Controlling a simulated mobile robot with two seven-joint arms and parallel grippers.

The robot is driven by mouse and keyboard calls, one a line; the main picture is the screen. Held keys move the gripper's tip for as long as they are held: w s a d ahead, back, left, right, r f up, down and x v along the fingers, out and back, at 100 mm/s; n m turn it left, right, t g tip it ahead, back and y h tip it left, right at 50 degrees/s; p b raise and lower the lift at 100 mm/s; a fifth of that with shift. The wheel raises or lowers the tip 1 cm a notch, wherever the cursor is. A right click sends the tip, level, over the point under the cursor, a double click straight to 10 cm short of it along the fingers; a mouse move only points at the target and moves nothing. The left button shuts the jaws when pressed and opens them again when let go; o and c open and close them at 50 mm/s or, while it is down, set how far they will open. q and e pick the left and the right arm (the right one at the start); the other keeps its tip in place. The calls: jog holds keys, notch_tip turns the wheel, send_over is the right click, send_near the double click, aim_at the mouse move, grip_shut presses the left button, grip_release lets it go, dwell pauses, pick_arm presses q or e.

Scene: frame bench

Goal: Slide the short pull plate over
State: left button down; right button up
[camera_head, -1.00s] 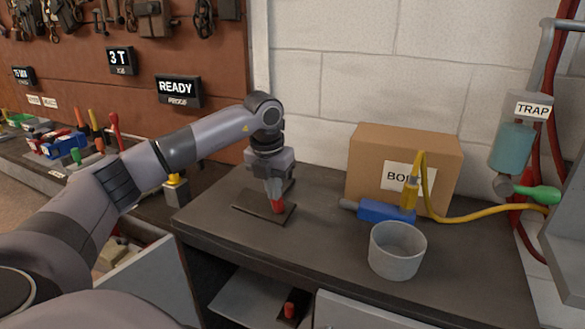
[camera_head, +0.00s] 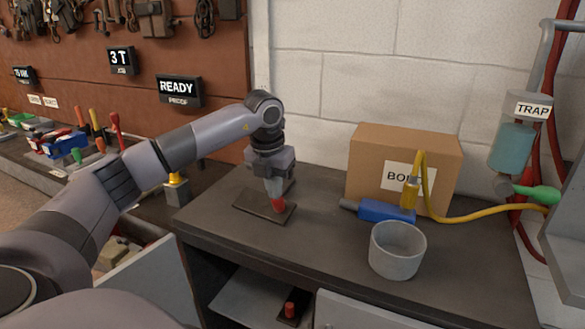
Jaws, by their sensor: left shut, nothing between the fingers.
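A flat dark plate (camera_head: 256,206) lies on the dark bench top, and a red knob (camera_head: 278,205) stands near its right end. I take this for the short pull plate. My left gripper (camera_head: 274,197) points down over the plate, shut and empty, with its fingertips right at the red knob. I cannot tell whether they touch it. The gripper hides part of the plate and the upper knob. A second red knob on a dark base (camera_head: 290,310) sits on the lower shelf. My right gripper is not in view.
On the bench top (camera_head: 330,235), a grey cup (camera_head: 397,251), a blue tool (camera_head: 386,211) with a yellow hose and a cardboard box (camera_head: 400,152) stand to the right. Below is an open shelf (camera_head: 245,300). The bench between plate and cup is clear.

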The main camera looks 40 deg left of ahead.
pick_arm(q)
jog(key=s+d+r+b, duration=0.1)
jog(key=s+d, duration=0.2)
jog(key=s, duration=0.8)
jog(key=shift+s+d+r, duration=0.25)
jog(key=shift+d, duration=0.1)
